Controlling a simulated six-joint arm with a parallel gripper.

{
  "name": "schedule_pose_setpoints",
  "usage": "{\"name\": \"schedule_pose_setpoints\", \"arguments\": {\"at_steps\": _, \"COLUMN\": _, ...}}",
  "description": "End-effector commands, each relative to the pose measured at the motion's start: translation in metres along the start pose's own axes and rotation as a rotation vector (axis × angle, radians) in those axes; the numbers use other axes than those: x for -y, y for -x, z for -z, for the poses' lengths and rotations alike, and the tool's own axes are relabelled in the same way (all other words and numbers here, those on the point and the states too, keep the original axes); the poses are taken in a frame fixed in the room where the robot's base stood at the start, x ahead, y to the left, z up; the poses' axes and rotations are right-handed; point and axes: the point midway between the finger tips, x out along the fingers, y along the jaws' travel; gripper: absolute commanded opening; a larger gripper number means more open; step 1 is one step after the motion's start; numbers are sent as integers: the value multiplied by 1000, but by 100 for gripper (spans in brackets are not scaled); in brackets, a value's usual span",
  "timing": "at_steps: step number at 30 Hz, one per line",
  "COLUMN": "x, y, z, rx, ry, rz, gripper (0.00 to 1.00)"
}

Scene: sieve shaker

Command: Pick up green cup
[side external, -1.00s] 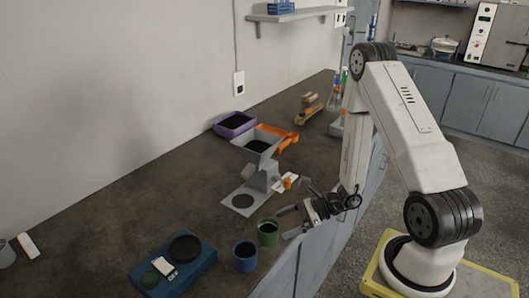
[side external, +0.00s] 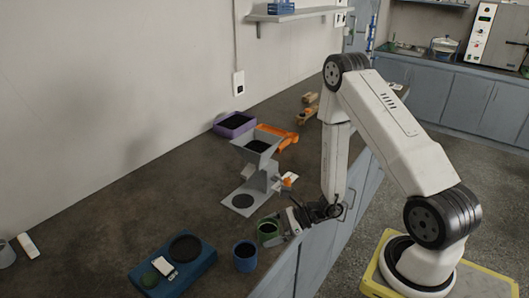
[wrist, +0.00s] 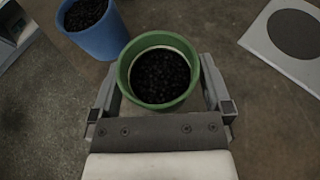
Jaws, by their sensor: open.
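The green cup (side external: 268,230) stands upright on the dark bench near its front edge. In the wrist view the green cup (wrist: 158,72) shows from above, filled with dark granules. My gripper (side external: 279,232) is at the cup, coming in from the bench's front side. In the wrist view my gripper (wrist: 158,92) is open, with one finger on each side of the cup's near part. I cannot tell whether either finger touches the cup.
A blue cup (side external: 245,256) with dark granules stands close to the green cup; it also shows in the wrist view (wrist: 98,38). A blue scale (side external: 190,275) lies to the left. A grey hopper device (side external: 256,165) stands behind.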

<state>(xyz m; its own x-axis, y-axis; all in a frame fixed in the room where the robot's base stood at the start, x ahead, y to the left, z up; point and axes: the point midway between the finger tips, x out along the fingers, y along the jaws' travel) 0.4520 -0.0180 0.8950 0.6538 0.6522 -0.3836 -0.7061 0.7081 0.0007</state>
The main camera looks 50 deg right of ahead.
Motion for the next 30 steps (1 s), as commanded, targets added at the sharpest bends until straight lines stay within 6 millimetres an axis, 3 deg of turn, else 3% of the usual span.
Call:
{"name": "schedule_pose_setpoints", "arguments": {"at_steps": 18, "x": 0, "y": -4, "z": 0, "rx": 0, "ry": 0, "rz": 0, "gripper": 100}}
{"name": "schedule_pose_setpoints", "arguments": {"at_steps": 27, "x": 0, "y": -4, "z": 0, "rx": 1, "ry": 1, "rz": 0, "gripper": 6}}
{"name": "schedule_pose_setpoints", "arguments": {"at_steps": 30, "x": 0, "y": -4, "z": 0, "rx": 1, "ry": 1, "rz": 0, "gripper": 6}}
